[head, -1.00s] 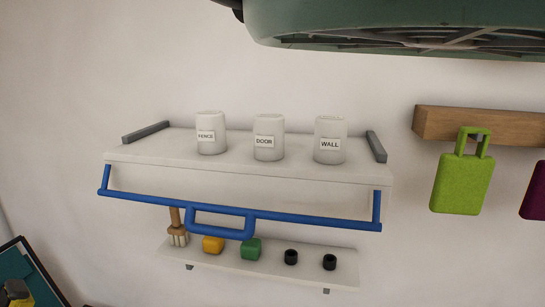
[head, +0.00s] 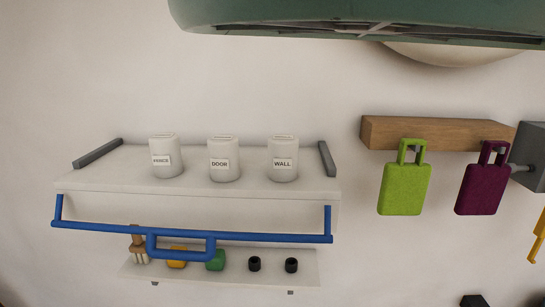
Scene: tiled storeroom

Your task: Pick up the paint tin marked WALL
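The white paint tin marked WALL (head: 283,160) stands upright on the right part of a white shelf (head: 110,182) in the head view. The tin marked DOOR (head: 224,160) stands to its left, and the tin marked FENCE (head: 166,157) is further left. All three look alike apart from their labels, with clear gaps between them. My gripper is not in view.
A blue rail (head: 270,236) runs along the shelf's front. Grey bars (head: 327,159) edge its sides. A lower shelf (head: 235,274) holds a brush and small items. Right, a green tag (head: 404,190) and a purple tag (head: 482,190) hang from a wooden rail (head: 440,133).

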